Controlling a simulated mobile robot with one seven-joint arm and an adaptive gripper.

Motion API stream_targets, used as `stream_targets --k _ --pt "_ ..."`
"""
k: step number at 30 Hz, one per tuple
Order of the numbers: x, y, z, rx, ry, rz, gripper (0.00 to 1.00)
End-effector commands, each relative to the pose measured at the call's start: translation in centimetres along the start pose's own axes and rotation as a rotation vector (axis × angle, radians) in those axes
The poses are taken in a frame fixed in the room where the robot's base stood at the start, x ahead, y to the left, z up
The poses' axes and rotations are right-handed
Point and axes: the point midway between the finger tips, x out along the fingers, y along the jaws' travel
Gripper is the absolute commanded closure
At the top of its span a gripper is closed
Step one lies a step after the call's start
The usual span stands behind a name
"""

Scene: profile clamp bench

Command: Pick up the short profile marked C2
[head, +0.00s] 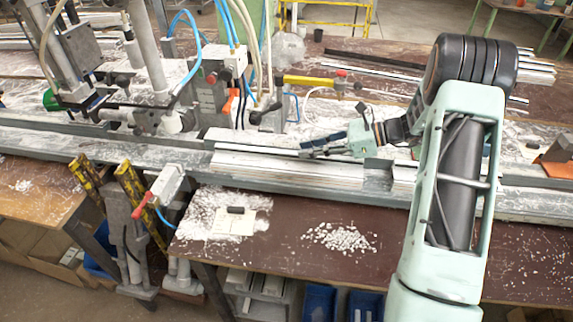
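A short dark profile (236,210) lies on a pale card (233,225) near the front left of the brown bench, amid white shavings. Another small dark piece (533,145) lies by a pale card (529,154) at the right, behind the rail. No C2 mark can be read on either, so I cannot tell which is C2. My gripper (312,149) points left, just over or behind the long pale profile on the rail, well up and right of the front left piece. Its fingers are small and seen from the side; their opening cannot be made out.
The long metal rail (120,147) crosses the bench, with a pale profile (290,168) on it. The clamp machine with hoses stands at the left. A yellow-handled lever (308,82) rises behind my gripper. A heap of white chips (340,238) lies in front.

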Motion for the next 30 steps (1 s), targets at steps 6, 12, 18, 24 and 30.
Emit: stream_targets --k 6,12,18,24,30 --pt "3.0 0.2 0.7 0.0 0.001 0.005 0.81" --pt "4.8 0.1 0.4 -0.001 0.001 0.001 0.81" --pt "4.7 0.1 0.4 -0.002 0.001 0.0 0.86" --pt "4.7 0.1 0.4 -0.002 0.001 0.0 1.0" --pt "4.7 0.0 0.8 -0.004 -0.004 0.0 1.0"
